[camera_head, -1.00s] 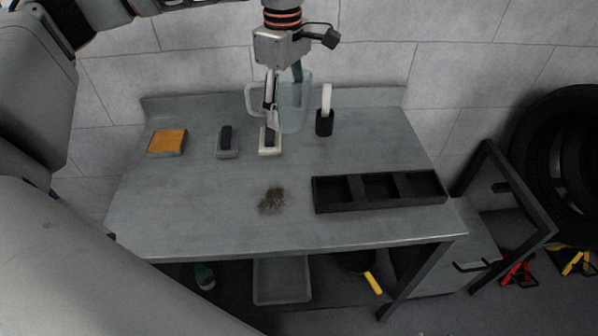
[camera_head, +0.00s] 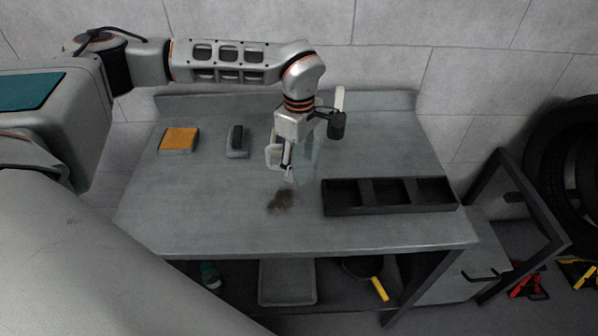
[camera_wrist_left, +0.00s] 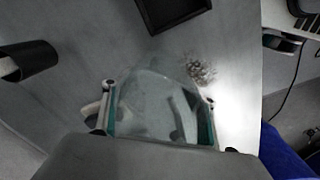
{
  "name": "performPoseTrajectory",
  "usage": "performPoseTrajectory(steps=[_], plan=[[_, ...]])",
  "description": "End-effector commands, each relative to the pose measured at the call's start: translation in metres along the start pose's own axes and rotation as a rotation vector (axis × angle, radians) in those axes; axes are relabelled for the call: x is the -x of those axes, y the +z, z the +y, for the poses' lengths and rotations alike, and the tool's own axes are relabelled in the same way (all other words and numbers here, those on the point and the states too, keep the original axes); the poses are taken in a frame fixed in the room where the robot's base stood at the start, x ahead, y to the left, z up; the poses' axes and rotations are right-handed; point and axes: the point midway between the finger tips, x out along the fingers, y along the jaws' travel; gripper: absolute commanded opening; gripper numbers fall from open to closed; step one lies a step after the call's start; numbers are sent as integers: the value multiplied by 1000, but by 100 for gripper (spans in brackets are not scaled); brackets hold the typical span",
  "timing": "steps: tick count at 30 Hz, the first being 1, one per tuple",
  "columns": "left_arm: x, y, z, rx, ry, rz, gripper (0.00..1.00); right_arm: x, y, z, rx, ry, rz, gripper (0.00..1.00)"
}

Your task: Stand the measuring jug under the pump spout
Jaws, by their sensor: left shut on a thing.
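The measuring jug is a clear, faintly blue vessel (camera_head: 307,162) with a pale handle on its left. My left gripper (camera_head: 289,170) is shut on it, over the middle of the workbench. In the left wrist view the clear jug (camera_wrist_left: 152,105) fills the space between the teal-edged fingers of the gripper (camera_wrist_left: 158,118). The jug looks roughly upright; I cannot tell how far its base is from the benchtop. I cannot make out a pump spout in these views. My right gripper is not in view.
A black three-compartment tray (camera_head: 390,207) lies right of the jug. A dark stain (camera_head: 281,201) marks the grey workbench (camera_head: 200,215) just in front. An orange-topped pad (camera_head: 179,139) and a brush (camera_head: 237,141) lie at the back left. The bench's front left is clear.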

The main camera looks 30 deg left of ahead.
Motion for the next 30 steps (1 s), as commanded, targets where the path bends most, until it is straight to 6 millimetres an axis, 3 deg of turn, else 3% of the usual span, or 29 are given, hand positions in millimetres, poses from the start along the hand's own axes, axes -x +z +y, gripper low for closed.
performPoseTrajectory(steps=[7,19,20,21,30], plan=[[-35,0,-1,1,-4,0,34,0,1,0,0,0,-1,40],[-40,0,-1,0,-2,0,34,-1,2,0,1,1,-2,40],[-40,0,-1,0,-2,0,62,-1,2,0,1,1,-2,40],[-40,0,-1,0,-2,0,72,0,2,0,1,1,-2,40],[-39,0,-1,0,-2,0,74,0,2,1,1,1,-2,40]])
